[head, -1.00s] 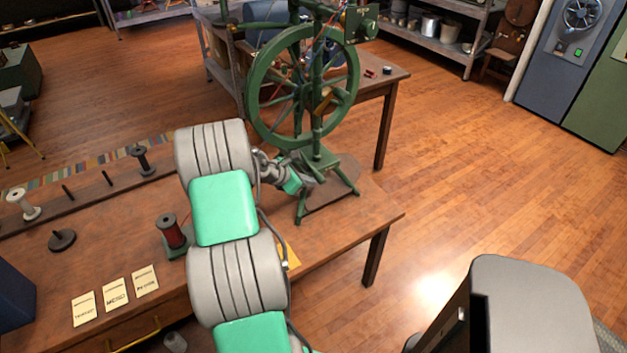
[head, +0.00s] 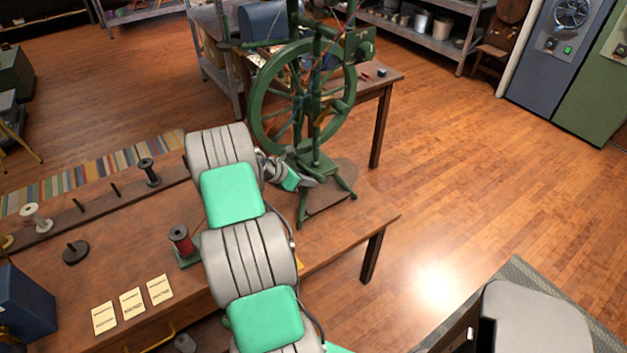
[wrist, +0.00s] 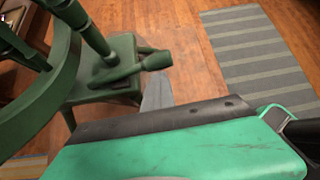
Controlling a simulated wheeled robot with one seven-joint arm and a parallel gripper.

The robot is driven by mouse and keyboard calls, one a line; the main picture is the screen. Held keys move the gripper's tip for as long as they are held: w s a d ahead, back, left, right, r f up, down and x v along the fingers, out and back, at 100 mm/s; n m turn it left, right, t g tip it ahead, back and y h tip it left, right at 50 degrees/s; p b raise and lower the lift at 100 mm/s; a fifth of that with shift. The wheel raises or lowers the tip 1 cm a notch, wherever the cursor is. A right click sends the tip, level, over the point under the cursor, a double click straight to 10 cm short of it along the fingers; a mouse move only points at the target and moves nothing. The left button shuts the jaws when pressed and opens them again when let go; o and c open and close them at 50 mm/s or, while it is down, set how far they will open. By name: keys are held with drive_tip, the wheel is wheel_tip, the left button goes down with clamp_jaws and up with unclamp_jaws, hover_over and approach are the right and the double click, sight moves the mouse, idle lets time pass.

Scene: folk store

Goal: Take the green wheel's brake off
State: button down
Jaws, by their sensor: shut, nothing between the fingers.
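The green spinning wheel (head: 259,125) stands upright on its legged base at the far right end of the wooden table in the head view. My gripper (head: 305,181) is shut and empty, low beside the base at its left front. In the wrist view, the wheel's green base (wrist: 105,90) and part of its rim (wrist: 45,105) fill the left side. A short green peg or lever with a thick end (wrist: 155,60) sticks out from the base; I cannot tell if it is the brake. The gripper tip (wrist: 157,93) is close below it, and contact cannot be told.
A red spool on a small stand (head: 181,240), several cards (head: 132,301) and a rack with spools (head: 90,205) are on the table (head: 130,255). Another table with a blue box stands behind the wheel. The floor to the right (head: 460,180) is clear.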

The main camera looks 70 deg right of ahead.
drive_tip(key=shift+w+d+r+p, duration=0.1)
drive_tip(key=shift+d+r+p, duration=0.1)
drive_tip(key=shift+r+p, duration=0.25)
idle(0.4)
wheel_tip(320, 180, up, 2)
drive_tip(key=shift+p, duration=0.8)
drive_tip(key=shift+w+a+r, duration=0.1)
drive_tip(key=shift+r, duration=0.05)
drive_tip(key=p, duration=0.6)
approach(316, 177)
drive_tip(key=w+r, duration=0.1)
drive_tip(key=w+a+r, duration=0.1)
drive_tip(key=w, duration=0.1)
drive_tip(key=shift+w+a, duration=0.15)
drive_tip(key=shift+w, duration=0.15)
